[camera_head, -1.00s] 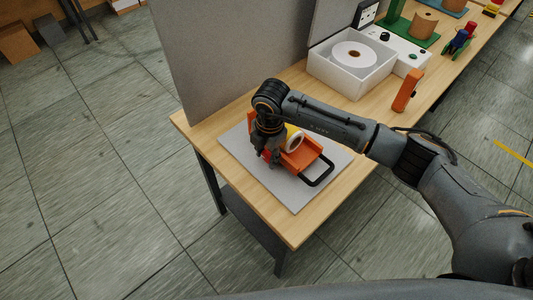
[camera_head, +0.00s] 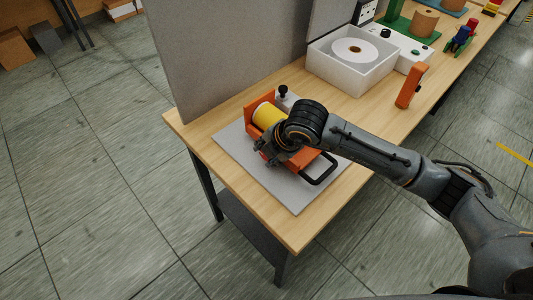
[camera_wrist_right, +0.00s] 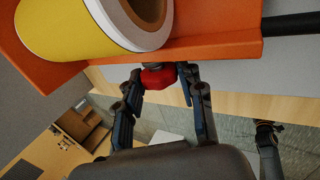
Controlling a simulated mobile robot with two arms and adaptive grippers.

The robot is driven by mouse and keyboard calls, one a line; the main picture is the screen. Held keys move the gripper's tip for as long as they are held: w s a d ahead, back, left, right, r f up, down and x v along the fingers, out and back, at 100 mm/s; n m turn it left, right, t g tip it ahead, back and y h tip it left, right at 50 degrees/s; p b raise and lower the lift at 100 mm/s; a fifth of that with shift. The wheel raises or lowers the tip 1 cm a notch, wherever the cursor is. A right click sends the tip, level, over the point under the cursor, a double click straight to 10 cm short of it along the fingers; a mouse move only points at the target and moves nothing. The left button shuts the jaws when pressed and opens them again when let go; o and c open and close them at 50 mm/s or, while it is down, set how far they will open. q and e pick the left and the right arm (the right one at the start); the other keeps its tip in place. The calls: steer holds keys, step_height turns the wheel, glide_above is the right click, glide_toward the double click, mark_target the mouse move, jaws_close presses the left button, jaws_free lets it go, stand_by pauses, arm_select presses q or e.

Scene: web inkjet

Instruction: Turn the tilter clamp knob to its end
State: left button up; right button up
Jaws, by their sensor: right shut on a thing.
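The orange tilter (camera_head: 308,158), with a black loop handle (camera_head: 320,170), sits on a grey board on the table. A yellow roll (camera_head: 268,115) lies in it, and the roll also shows in the right wrist view (camera_wrist_right: 65,30). The red clamp knob (camera_wrist_right: 158,78) is under the tilter's orange edge in the right wrist view. My right gripper (camera_wrist_right: 160,75) is shut on it, one finger on each side. In the head view my right gripper (camera_head: 268,150) is at the tilter's near left side and hides the knob. My left gripper is not clearly seen.
A black-topped knob on a pale post (camera_head: 283,94) stands behind the roll. A grey panel (camera_head: 225,50) rises at the table's back left. A white box (camera_head: 350,75) with a white reel and an orange upright piece (camera_head: 411,86) stand further right. The grey board's front (camera_head: 295,203) is clear.

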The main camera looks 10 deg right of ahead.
steer(key=o, duration=1.2)
steer(key=v, duration=1.2)
